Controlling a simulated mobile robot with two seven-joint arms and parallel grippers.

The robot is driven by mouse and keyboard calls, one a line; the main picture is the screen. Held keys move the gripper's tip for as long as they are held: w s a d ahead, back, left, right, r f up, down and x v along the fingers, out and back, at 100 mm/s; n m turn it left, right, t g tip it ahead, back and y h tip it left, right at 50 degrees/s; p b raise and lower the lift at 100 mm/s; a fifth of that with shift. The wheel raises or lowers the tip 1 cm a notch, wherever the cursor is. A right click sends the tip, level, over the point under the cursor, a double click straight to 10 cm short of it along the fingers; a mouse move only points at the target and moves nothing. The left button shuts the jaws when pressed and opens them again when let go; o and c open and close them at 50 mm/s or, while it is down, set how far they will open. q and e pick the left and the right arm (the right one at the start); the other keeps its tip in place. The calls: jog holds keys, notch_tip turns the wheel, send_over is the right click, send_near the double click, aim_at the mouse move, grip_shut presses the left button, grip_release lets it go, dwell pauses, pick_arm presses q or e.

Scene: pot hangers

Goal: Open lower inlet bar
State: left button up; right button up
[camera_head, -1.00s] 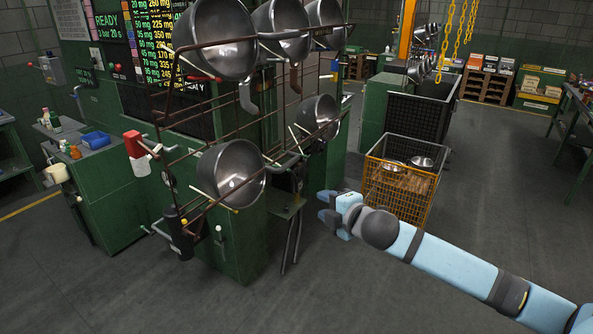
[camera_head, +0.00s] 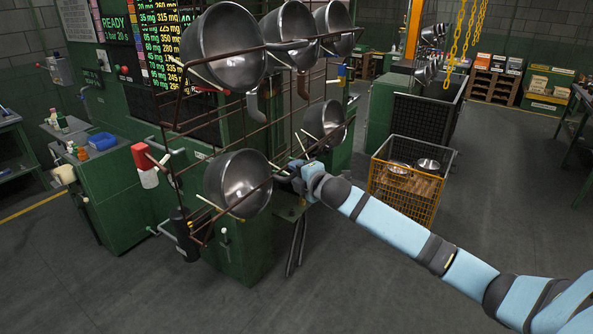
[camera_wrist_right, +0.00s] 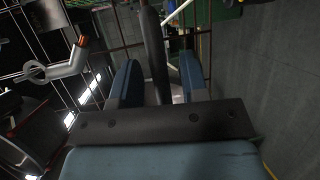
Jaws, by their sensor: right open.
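My right gripper (camera_head: 290,179) is at the right end of the lower rusty rack bar (camera_head: 262,186), just right of the lower front metal bowl (camera_head: 237,185). In the right wrist view my gripper (camera_wrist_right: 160,80) is open, with a blue finger on each side of a dark upright bar (camera_wrist_right: 153,45). The bar appears to lie between the fingers; I cannot tell whether they touch it. Which bar is the lower inlet bar is not clear from the pictures. The gripper hides part of the rack end in the head view. My left gripper is not in view.
More bowls (camera_head: 223,46) hang on the upper rack beside the green machine. A bent grey pipe with an orange end (camera_wrist_right: 68,65) is left of the fingers in the wrist view. An orange wire crate (camera_head: 405,197) stands to the right. The floor in front is clear.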

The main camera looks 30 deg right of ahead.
jog(key=shift+w, duration=0.4)
grip_shut()
jog(key=shift+s+f+b, duration=0.15)
jog(key=shift+f+b, duration=0.25)
pick_arm(q)
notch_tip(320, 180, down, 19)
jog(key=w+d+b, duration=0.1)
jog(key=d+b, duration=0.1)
jog(key=b, duration=2.3)
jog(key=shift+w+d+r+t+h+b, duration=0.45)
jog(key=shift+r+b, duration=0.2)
jog(key=shift+b, duration=0.65)
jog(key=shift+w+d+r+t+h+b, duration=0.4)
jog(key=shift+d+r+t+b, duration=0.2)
jog(key=shift+b, duration=0.7)
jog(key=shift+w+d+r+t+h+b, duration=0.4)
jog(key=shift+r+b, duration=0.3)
jog(key=shift+b, duration=0.6)
pick_arm(e)
jog(key=s+d+f+m+t+h, duration=0.1)
jog(key=s+f+m+t, duration=0.1)
jog(key=f+t, duration=0.3)
jog(key=s+d+f+m+t+h, duration=0.1)
jog(key=s+f+m+t+h, duration=0.1)
jog(key=f, duration=0.8)
jog(key=shift+s+d+m+t+h, duration=0.25)
jog(key=shift+s+m+t, duration=0.45)
jog(key=shift+m+t, duration=0.7)
